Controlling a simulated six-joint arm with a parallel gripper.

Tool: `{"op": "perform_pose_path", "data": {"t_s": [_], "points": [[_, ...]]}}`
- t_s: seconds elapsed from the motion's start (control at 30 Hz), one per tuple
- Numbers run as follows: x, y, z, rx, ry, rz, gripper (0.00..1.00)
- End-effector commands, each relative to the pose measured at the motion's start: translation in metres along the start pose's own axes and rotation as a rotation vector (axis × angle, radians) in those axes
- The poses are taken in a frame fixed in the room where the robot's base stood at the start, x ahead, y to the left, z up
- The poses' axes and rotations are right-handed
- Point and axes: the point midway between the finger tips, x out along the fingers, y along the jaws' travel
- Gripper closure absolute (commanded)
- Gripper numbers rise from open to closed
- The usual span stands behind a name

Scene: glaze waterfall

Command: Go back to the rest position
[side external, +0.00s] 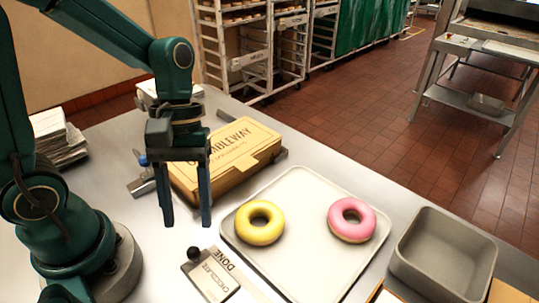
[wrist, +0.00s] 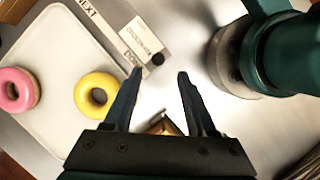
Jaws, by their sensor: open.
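My gripper (side external: 187,222) hangs fingers-down above the steel table, left of the white tray (side external: 292,177). Its two fingers are apart with nothing between them. It also shows in the wrist view (wrist: 161,74), open and empty. A yellow donut (side external: 259,236) lies on the left part of the tray and a pink-iced donut (side external: 352,231) on the right part. Both also show in the wrist view, the yellow one (wrist: 80,94) nearer my fingers and the pink one (wrist: 33,88) at the left edge. My gripper touches neither donut.
A yellow box (side external: 228,158) stands behind my gripper, close to it. An empty grey bin (side external: 446,256) stands right of the tray. Stacked papers (side external: 58,139) lie at the left.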

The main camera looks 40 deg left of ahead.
Motion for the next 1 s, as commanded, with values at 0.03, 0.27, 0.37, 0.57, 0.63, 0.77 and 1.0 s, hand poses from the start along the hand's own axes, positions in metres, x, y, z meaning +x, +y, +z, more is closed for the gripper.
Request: {"op": "perform_pose_path", "data": {"t_s": [0.03, 0.27, 0.37, 0.57, 0.63, 0.77, 1.0], "points": [[-0.001, 0.000, 0.000, 0.000, 0.001, 0.000, 0.43], [-0.001, 0.000, 0.000, 0.000, 0.000, 0.000, 0.43], [-0.004, 0.001, 0.000, 0.007, 0.013, 0.008, 0.43], [-0.026, 0.004, 0.005, 0.085, 0.149, 0.081, 0.43], [-0.036, 0.002, 0.006, 0.154, 0.234, 0.112, 0.43], [-0.054, -0.004, 0.009, 0.311, 0.407, 0.148, 0.43], [-0.080, -0.016, 0.008, 0.604, 0.714, 0.139, 0.43]]}}
